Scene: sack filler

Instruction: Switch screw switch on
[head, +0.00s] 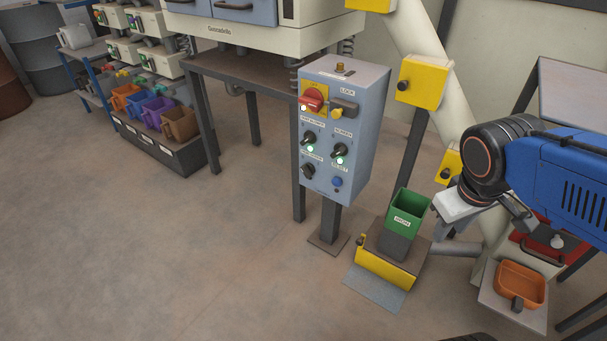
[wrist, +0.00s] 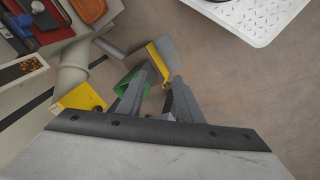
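The blue-grey control box (head: 345,120) stands on a post in the middle of the head view. Its front has a red rotary switch (head: 312,99) on a yellow plate, two black knobs with lit green lamps in the middle row, a third black knob (head: 308,171) lower left and a blue button (head: 337,182). The small labels are hard to read; the one above the right middle knob (head: 340,149) appears to say SCREW or SCREEN. My gripper (wrist: 158,84) is open and empty, its fingers apart. In the head view it is right of the box, clear of it.
A green bin (head: 409,212) stands on a small stand with a yellow front, between the box and my arm. A yellow-boxed slanted pipe (head: 423,82) rises behind. An orange tray (head: 519,285) is at lower right. The floor in front of the box is clear.

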